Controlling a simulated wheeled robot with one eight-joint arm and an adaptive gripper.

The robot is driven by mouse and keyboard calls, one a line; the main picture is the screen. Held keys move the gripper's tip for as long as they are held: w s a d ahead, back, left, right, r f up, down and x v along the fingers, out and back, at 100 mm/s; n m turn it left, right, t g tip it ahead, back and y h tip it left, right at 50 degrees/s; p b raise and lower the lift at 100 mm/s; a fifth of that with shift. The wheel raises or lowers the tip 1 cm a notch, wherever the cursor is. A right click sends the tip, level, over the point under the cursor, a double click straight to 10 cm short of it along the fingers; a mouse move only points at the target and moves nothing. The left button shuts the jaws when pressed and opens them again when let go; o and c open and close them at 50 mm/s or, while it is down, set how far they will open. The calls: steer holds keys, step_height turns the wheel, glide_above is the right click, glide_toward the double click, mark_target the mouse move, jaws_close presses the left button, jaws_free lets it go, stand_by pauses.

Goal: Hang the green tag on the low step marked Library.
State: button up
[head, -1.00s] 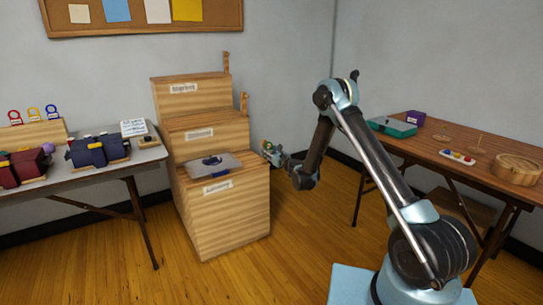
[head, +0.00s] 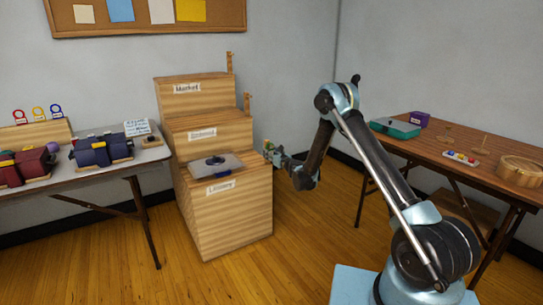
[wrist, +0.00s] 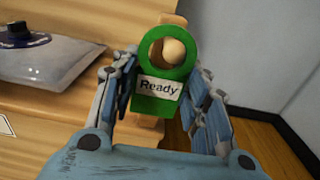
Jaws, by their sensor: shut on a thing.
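The low step (head: 232,225) is a wooden box marked Library on its front. The green tag (wrist: 152,104) is labelled Ready and has a round hole at its top. My gripper (wrist: 160,95) is shut on the tag, with one finger at each side of it. In the head view my gripper (head: 271,153) is at the low step's right edge, and the tag is too small there to make out well. In the wrist view a wooden post (wrist: 173,20) stands behind the tag, and its rounded peg end (wrist: 174,51) shows through the hole. I cannot tell whether the ring is around the peg or in front of it.
A clear pouch (head: 228,166) with a dark round item lies on the low step, left of my gripper. Higher steps rise behind, each with a post at its right. A table with dark bundles (head: 100,150) stands left, another table (head: 440,150) right.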

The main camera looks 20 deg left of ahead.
steer(key=o, duration=0.8)
steer(key=shift+o, duration=0.2)
